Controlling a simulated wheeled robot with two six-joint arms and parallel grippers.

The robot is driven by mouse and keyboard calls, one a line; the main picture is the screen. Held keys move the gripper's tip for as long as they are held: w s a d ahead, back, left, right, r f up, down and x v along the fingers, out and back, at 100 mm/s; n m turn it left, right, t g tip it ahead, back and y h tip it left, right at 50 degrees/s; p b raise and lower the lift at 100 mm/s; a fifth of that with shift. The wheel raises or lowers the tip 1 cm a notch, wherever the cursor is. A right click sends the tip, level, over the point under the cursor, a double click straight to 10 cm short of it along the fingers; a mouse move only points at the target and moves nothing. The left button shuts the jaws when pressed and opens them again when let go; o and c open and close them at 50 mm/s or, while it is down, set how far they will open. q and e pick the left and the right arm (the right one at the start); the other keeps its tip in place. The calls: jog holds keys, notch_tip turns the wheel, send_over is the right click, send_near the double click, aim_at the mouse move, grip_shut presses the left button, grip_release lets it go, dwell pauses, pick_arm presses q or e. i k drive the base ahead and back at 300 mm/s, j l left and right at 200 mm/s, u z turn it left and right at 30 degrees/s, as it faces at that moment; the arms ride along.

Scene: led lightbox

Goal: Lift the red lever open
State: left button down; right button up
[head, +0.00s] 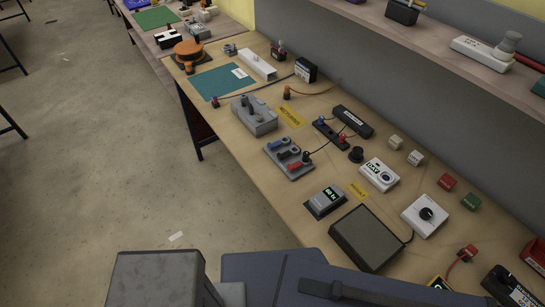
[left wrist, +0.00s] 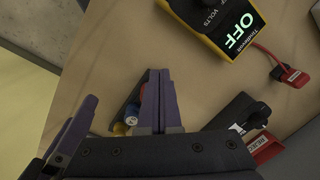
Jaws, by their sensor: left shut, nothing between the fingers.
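A small grey base (head: 277,165) on the workbench in the head view carries blue and red parts. Its low red part (head: 295,166) looks like the red lever and lies flat along the base. The lever does not show clearly in the left wrist view. My left gripper (left wrist: 160,74) is shut, its purple-grey fingers together with nothing between them, above the wooden bench top. It is not seen in the head view, so its distance to the lever cannot be told. My right gripper is in neither view.
In the left wrist view, a yellow meter reading OFF (left wrist: 222,25), a red clip (left wrist: 290,76) and a black device (left wrist: 240,118) lie right of my fingers. Small coloured cylinders (left wrist: 122,127) sit close beside them. A grey switch box (head: 254,117) stands behind the lever base.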

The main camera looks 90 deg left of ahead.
aim_at(291, 168)
jog(key=u, duration=2.8)
jog(key=k+j+z, duration=0.15)
jog(key=j, duration=0.15)
jog(key=j+z, duration=0.15)
jog(key=j, duration=0.15)
jog(key=k, duration=0.05)
